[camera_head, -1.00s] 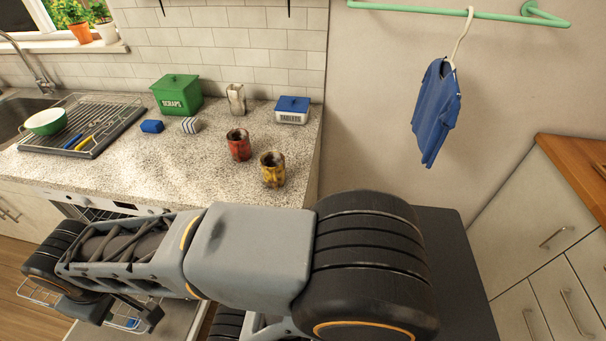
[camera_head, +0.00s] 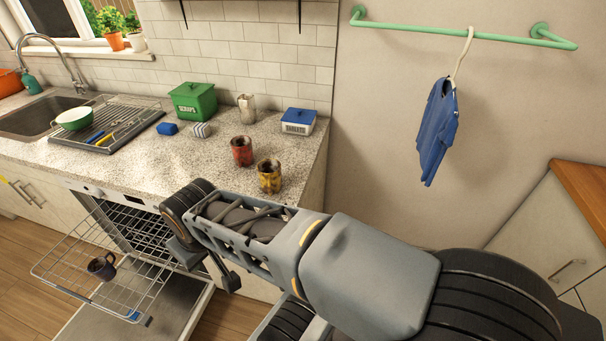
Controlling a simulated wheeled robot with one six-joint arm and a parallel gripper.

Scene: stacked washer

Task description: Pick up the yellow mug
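The yellow mug (camera_head: 269,176), mottled with dark patches, stands upright near the front edge of the speckled counter (camera_head: 120,170), right of the red mug (camera_head: 242,151). My gripper (camera_head: 208,270) hangs below the end of my arm, left of and lower than the yellow mug, in front of the counter. Its dark fingers look apart with nothing between them. My forearm passes just in front of the mug, and the mug's base is close to its outline in the picture.
A green scraps box (camera_head: 193,102), a pale vase-like cup (camera_head: 247,108) and a blue-lidded tablets box (camera_head: 298,121) stand behind the mugs. The open dishwasher's pulled-out rack (camera_head: 75,262) holds a dark mug (camera_head: 102,266). A blue shirt (camera_head: 437,130) hangs at right.

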